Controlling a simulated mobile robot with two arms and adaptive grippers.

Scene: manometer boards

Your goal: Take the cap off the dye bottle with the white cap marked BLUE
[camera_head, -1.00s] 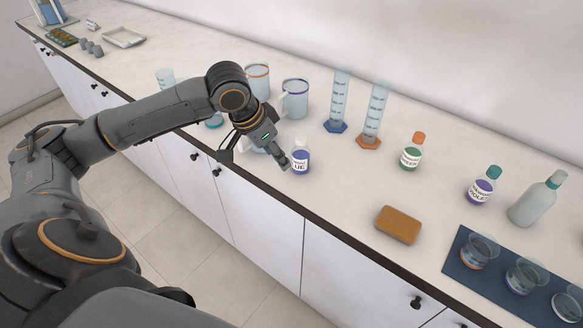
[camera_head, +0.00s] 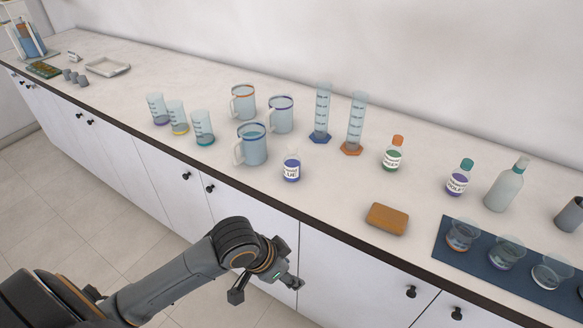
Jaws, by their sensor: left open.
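The dye bottle marked BLUE (camera_head: 291,171) stands upright on the counter near its front edge. It holds dark blue dye and has a white label, of which "LUE" can be read. Its top is pale against the pale counter; I cannot tell for certain whether the white cap sits on it. My left gripper (camera_head: 266,290) is open, in front of the counter and well below the bottle in the picture, clear of it. No cap can be made out between its fingers. My right gripper is not in view.
A handled jug (camera_head: 254,148) stands close left of the bottle. Graduated cylinders (camera_head: 321,115) stand behind it. A green dye bottle (camera_head: 392,158), a violet one (camera_head: 458,181), a brown block (camera_head: 388,218) and a blue mat (camera_head: 450,232) with beakers are to the right.

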